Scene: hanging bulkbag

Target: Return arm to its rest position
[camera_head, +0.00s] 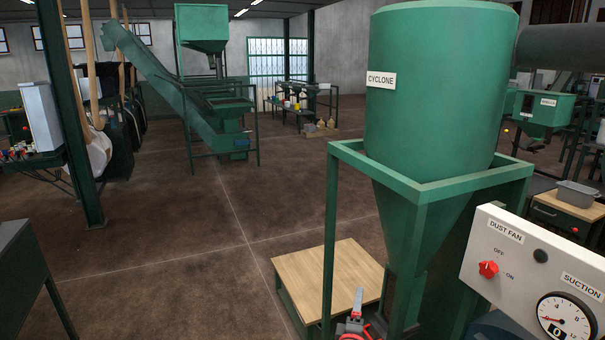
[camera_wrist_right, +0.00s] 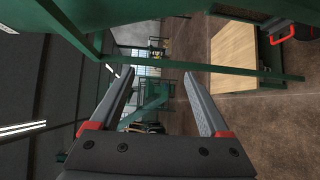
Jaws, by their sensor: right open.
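My right gripper shows best in the right wrist view (camera_wrist_right: 159,77): two grey fingers with red bases stand wide apart, with nothing between them. In the head view only a small grey and red part of it (camera_head: 357,304) shows at the bottom edge, in front of the green cyclone stand. The wrist view is rolled sideways, and the fingers point out into the hall, past green frame bars. My left gripper is not in view.
The green cyclone (camera_head: 440,90) stands close on the right, its frame post beside my right gripper. A dust fan panel (camera_head: 520,275) with a red knob and gauge is at lower right. Open floor (camera_head: 170,230) lies left.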

